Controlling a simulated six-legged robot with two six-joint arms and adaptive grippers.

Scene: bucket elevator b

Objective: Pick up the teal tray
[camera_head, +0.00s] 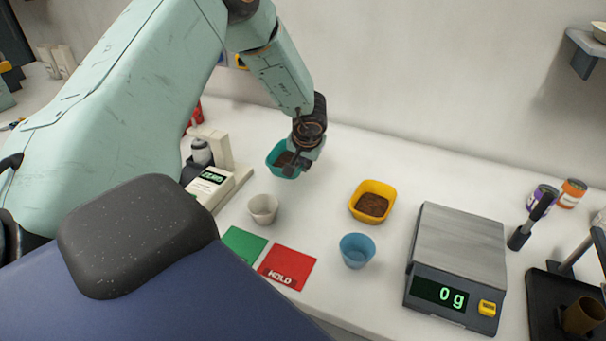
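The teal tray (275,155) stands on the white counter at the back, left of the picture's middle. Dark brown material shows inside it. My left gripper (296,168) is at the tray's right side, pointing down, and covers part of its rim and inside. Its fingers are small and dark here, and I cannot tell whether they are open or closed on the rim. The tray appears to rest on the counter. My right gripper is not in view.
A yellow tray (372,189) with brown material, a white cup (263,208) and a blue cup (357,250) stand nearby. A green card (243,244) and a red HOLD card (287,267) lie in front. A scale (458,252) reading 0 g stands right. A beige device (218,183) is left.

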